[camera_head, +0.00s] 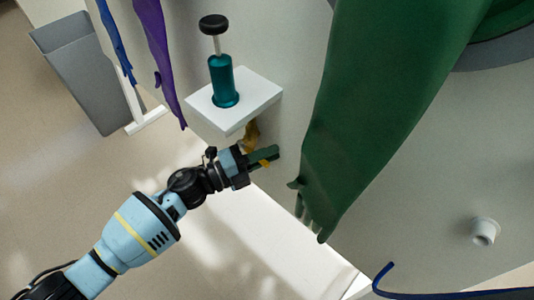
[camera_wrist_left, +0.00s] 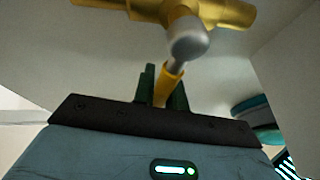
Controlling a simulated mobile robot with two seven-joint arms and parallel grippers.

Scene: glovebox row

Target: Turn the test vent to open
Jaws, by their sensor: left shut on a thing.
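The test vent is a brass valve (camera_head: 251,132) on the wall just below a small white shelf; it also shows at the top of the left wrist view (camera_wrist_left: 226,14). A silver knob or stem end (camera_wrist_left: 188,38) faces the camera, with a yellow lever (camera_wrist_left: 168,86) reaching down from it. My left gripper (camera_head: 265,156) is below the shelf, its dark green fingers (camera_wrist_left: 162,90) shut on the yellow lever. The fingers and wrist hide part of the lever. My right gripper is not in view.
The white shelf (camera_head: 232,115) holds a teal cylinder with a black knob (camera_head: 222,82) just above my gripper. A large green glove (camera_head: 375,90) hangs close to the right. Purple (camera_head: 158,55) and blue gloves hang at the left. A grey bin (camera_head: 85,75) stands on the floor.

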